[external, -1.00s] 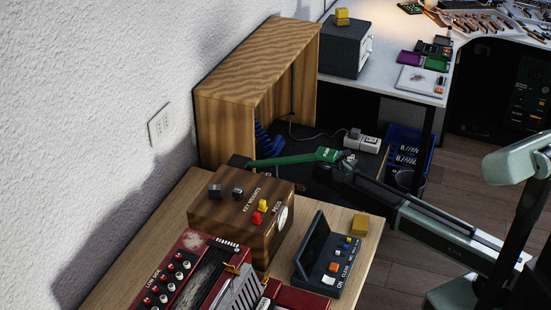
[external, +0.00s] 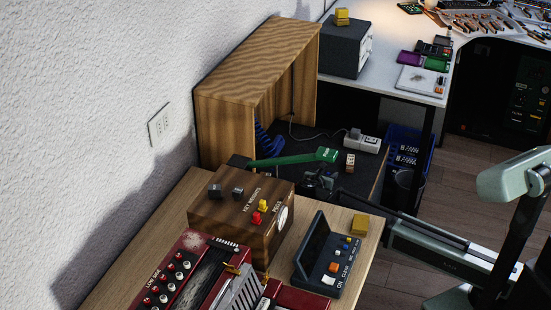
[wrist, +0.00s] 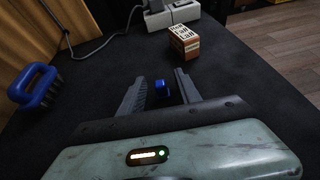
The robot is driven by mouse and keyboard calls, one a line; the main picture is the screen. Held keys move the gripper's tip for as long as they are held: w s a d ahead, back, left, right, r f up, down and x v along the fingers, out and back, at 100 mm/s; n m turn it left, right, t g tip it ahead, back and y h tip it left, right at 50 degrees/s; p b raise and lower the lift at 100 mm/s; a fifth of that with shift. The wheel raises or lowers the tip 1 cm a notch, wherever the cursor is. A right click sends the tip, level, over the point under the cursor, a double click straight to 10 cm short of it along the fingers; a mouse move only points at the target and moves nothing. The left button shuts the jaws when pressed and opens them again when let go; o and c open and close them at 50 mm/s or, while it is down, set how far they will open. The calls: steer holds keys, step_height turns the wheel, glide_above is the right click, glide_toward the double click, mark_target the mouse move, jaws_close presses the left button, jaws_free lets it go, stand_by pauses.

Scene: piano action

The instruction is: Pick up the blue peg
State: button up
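The blue peg (wrist: 161,90) is a small blue piece on the dark surface. In the wrist view it lies between the two fingers of my gripper (wrist: 160,88), nearer the right finger. The fingers are apart, with dark surface showing on both sides of the peg, so my gripper is open. In the external view my gripper (external: 318,183) is low over the dark surface, behind the wooden control box. I cannot make out the peg there.
A small lettered box (wrist: 183,45) and a white power strip (wrist: 172,12) stand beyond the fingers. A blue brush-like object (wrist: 36,86) lies to the left. A long green piece (external: 295,158) shows near my gripper in the external view. The surface around the peg is clear.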

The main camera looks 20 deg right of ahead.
jaws_close()
steer(key=shift+r, duration=0.1)
step_height(320, 180, up, 10)
steer(key=p, duration=1)
